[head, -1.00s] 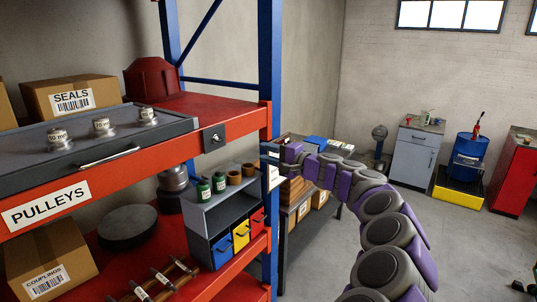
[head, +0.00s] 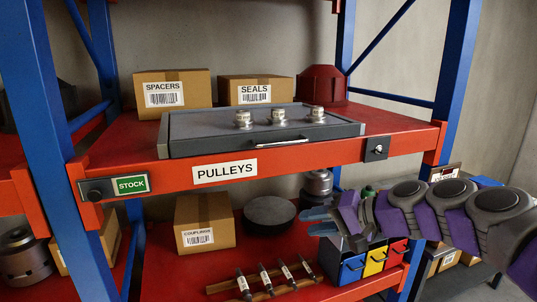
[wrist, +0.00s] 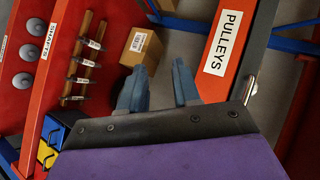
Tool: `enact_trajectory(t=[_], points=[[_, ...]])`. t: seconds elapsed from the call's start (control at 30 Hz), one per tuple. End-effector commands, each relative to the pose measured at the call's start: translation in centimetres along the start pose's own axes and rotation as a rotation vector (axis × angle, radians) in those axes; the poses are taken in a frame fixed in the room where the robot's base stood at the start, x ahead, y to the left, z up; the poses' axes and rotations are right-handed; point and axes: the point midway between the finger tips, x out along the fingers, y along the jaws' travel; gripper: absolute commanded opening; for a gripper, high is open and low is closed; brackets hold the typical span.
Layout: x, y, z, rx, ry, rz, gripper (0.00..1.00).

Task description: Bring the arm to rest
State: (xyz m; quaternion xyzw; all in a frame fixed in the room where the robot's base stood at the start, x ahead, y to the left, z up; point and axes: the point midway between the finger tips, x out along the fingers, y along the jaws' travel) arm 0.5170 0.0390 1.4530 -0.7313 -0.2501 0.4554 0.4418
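My arm (head: 450,200) comes in from the right edge in the head view, its purple and grey links folded in front of the shelf's right side. My gripper (head: 308,222) is just in front of the lower shelf opening, below the PULLEYS board and above the small coloured bins. In the wrist view my gripper (wrist: 160,66) shows two blue-grey fingers apart with nothing between them. Whether any link touches the shelf cannot be told.
The red shelf board (head: 300,160) bears a grey drawer case (head: 190,128) with three metal weights on top. Below are a COUPLINGS box (head: 205,212), a dark disc (head: 269,215), a rack of shafts (head: 262,292) and coloured bins (head: 375,262). Blue uprights (head: 455,80) flank it.

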Motion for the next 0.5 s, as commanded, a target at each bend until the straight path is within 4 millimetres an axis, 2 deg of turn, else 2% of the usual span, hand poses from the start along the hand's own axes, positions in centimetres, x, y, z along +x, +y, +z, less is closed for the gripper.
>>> enact_trajectory(t=[0.03,0.17,0.23,0.3,0.37,0.5], points=[[1.3,0.8,3.5,-0.042,-0.059,0.059,0.32],[3.1,4.0,11.8,-0.127,-0.205,0.238,0.32],[3.4,6.6,15.9,-0.164,-0.276,0.344,0.32],[3.1,9.6,19.7,-0.195,-0.338,0.457,0.32],[2.3,12.4,22.7,-0.217,-0.385,0.557,0.32],[-0.8,18.9,28.5,-0.235,-0.475,0.782,0.32]])
